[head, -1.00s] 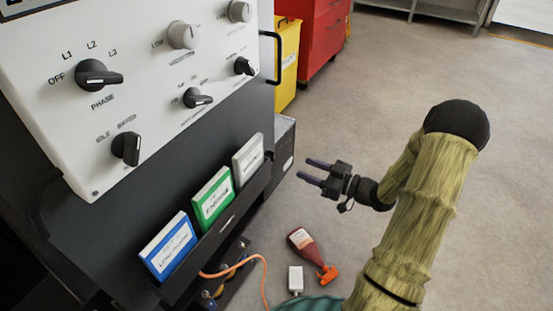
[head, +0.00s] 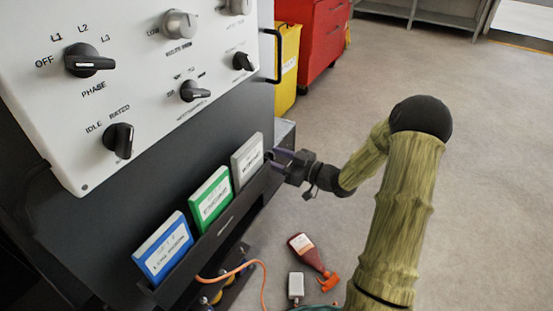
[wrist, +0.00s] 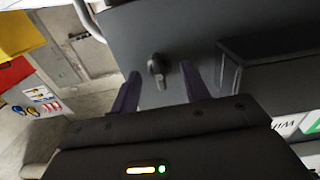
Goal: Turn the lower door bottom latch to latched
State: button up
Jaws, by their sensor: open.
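In the wrist view a small dark latch (wrist: 157,68) with a short knob sits on a dark grey door panel (wrist: 200,28). My gripper (wrist: 160,72) is open, with one purple finger on each side of the latch in the picture. I cannot tell whether the fingers touch it or how far they stand from the panel. In the head view my gripper (head: 272,159) reaches in from the right to the cabinet's edge beside the grey binder. The latch cannot be made out clearly there.
Grey (head: 248,160), green (head: 210,200) and blue (head: 163,248) binders stand in a dark rack by the gripper. A red bottle (head: 305,251), a white box (head: 296,287) and an orange cable (head: 250,263) lie below. A yellow bin (head: 287,62) stands behind; open floor lies right.

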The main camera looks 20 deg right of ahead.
jog(key=c, duration=1)
jog(key=shift+o, duration=0.2)
jog(key=shift+r+m+p, duration=0.15)
jog(key=shift+m+p, duration=0.15)
jog(key=shift+p, duration=0.45)
jog(key=shift+w+d+f+m+p, duration=0.1)
jog(key=shift+f+m+p, duration=0.05)
jog(key=shift+m+p, duration=2.65)
jog(key=shift+s+d+f+m+p, duration=0.1)
jog(key=shift+m+p, duration=2.45)
jog(key=shift+m, duration=0.45)
jog(key=shift+w+f+m+p, duration=0.1)
jog(key=shift+f+m+p, duration=0.05)
jog(key=shift+m+p, duration=2.65)
